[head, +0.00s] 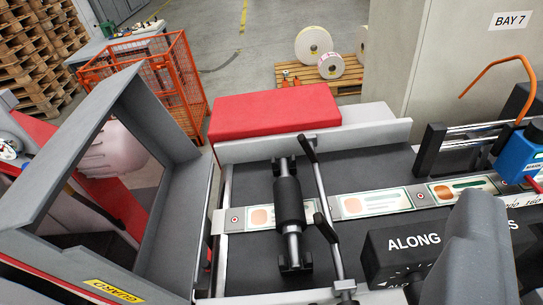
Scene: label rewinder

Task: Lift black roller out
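The black roller (290,201) lies on its bright metal shaft near the middle of the head view, over the dark machine bed. Its shaft ends sit at black supports (295,263) at the front and back of the bed. A metal rod (327,215) with black levers (308,149) runs close along its right side. The printed label web (376,203) runs across the bed at the roller's height in the picture. A large grey shape at the lower right may be part of my gripper or arm; no fingertips can be made out. Nothing grips the roller.
A grey guard frame (187,195) stands open at left. A black box lettered "ALONG" (413,243) and a blue unit (520,158) stand at right. A red block (275,105) lies behind the bed. An orange wire cage (150,80) stands on the floor behind.

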